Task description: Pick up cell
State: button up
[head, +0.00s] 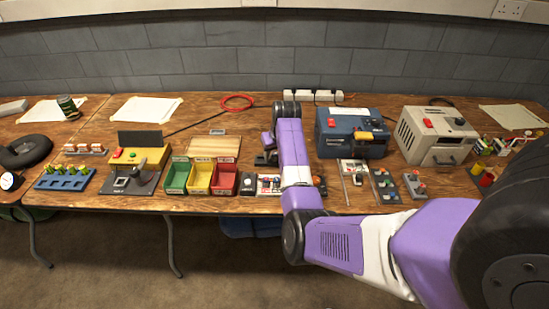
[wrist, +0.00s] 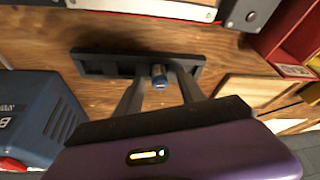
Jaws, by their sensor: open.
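In the head view my purple arm covers most of this spot, and the cell is hidden there.
A blue charger box (head: 345,132) stands right of my arm. Green (head: 176,176), yellow (head: 199,178) and red (head: 224,179) bins stand to the left. A wooden board (head: 214,146) lies behind them. A grey box (head: 435,135) is further right.

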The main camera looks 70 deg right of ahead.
jog(key=shift+f, duration=0.1)
jog(key=shift+c, duration=0.3)
grip_shut()
